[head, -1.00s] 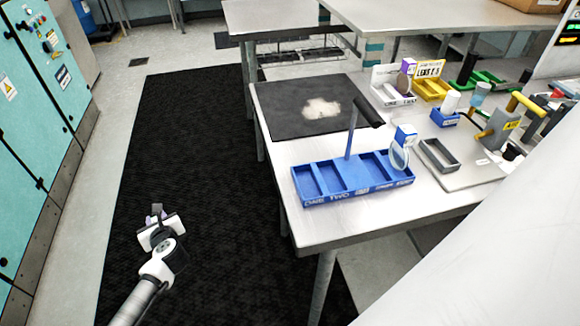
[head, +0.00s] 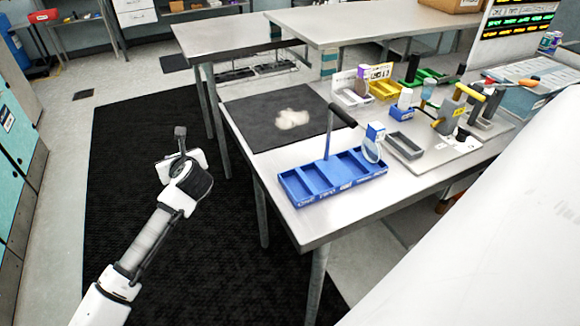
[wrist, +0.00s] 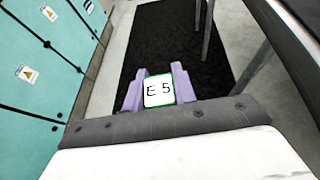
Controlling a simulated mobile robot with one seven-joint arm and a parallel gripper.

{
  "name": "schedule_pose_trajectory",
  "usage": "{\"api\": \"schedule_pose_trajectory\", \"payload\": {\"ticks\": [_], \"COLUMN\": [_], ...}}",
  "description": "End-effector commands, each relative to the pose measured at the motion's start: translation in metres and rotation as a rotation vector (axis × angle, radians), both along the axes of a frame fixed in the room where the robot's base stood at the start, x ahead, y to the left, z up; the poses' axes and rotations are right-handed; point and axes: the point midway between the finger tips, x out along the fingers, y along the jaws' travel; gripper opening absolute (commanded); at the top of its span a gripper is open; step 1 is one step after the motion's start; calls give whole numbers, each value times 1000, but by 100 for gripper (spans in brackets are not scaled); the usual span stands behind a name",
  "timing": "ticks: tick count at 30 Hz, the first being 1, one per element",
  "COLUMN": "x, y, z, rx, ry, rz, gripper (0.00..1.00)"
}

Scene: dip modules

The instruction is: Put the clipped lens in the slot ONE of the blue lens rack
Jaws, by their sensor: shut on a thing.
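My gripper (head: 181,145) is over the dark floor mat, left of the table and apart from the blue lens rack (head: 330,191). In the wrist view its purple fingers (wrist: 158,90) are shut on a small piece with a white face and green edge (wrist: 159,90), marked "E 5". I cannot tell whether a lens hangs from it. The rack lies on the table's near part, with several compartments in a row and an upright post with a black handle. Its left compartments look empty. A blue clip with a round lens (head: 372,149) stands at its right end. The slot labels are blurred now.
A dark mat (head: 245,118) with a pale patch lies behind the rack. White and yellow bins (head: 384,90), a blue box and a grey tray (head: 405,146) stand to the right. The table's left edge lies between my gripper and the rack. Floor around my gripper is clear.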

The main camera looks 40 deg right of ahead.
Motion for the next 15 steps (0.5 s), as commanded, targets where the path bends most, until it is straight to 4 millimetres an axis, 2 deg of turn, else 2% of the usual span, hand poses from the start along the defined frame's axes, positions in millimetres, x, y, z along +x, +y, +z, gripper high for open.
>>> {"api": "schedule_pose_trajectory", "payload": {"ticks": [1, 6, 15], "x": [-6, -27, -83], "y": [-24, -73, -136], "z": [27, 98, 207], "rx": [-7, -4, -5], "ry": [-1, 0, 0], "rz": [-14, -23, -11], "gripper": [0, 0, 0]}}
